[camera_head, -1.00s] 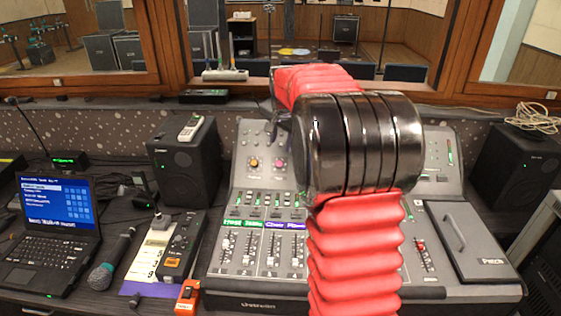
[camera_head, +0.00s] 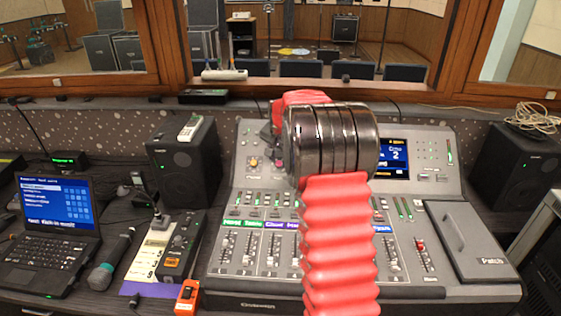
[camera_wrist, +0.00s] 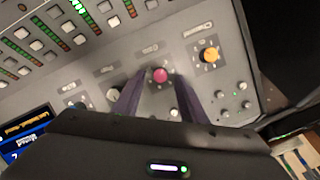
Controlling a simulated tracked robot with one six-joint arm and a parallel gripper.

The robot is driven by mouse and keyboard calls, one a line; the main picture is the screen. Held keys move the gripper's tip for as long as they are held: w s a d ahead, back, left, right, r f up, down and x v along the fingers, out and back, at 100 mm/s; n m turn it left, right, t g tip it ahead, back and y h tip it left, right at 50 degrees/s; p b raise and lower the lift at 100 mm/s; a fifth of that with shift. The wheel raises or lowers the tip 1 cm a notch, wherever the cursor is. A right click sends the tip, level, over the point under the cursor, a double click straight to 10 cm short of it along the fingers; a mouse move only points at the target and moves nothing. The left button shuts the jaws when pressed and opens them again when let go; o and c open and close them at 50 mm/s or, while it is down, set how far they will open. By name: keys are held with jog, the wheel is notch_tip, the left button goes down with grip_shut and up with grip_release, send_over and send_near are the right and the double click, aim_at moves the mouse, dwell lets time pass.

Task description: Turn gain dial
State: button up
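The mixing console (camera_head: 225,285) carries a row of dials on its upper panel. In the wrist view a pink dial (camera_wrist: 160,75) sits between the two dark fingers of my gripper (camera_wrist: 162,84). The fingers are apart, with a gap on each side of the dial; I cannot tell how close their tips are to the panel. An orange dial (camera_wrist: 210,54) is to the right of the pink one, and shows as a yellow dial in the head view (camera_head: 253,163). In the head view my arm hides much of the panel and most of my gripper.
Small pale knobs (camera_wrist: 174,112) lie near the fingers. The console screen (camera_head: 393,160) and faders (camera_head: 247,255) surround my arm. Speakers (camera_head: 185,165) stand at both sides. A laptop (camera_head: 52,235) and microphone (camera_head: 105,270) lie at left. A window ledge is behind.

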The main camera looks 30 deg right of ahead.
jog(key=shift+x, duration=1)
jog(key=shift+c, duration=0.7)
grip_shut()
jog(key=shift+d, duration=0.2)
jog(key=shift+a, duration=0.1)
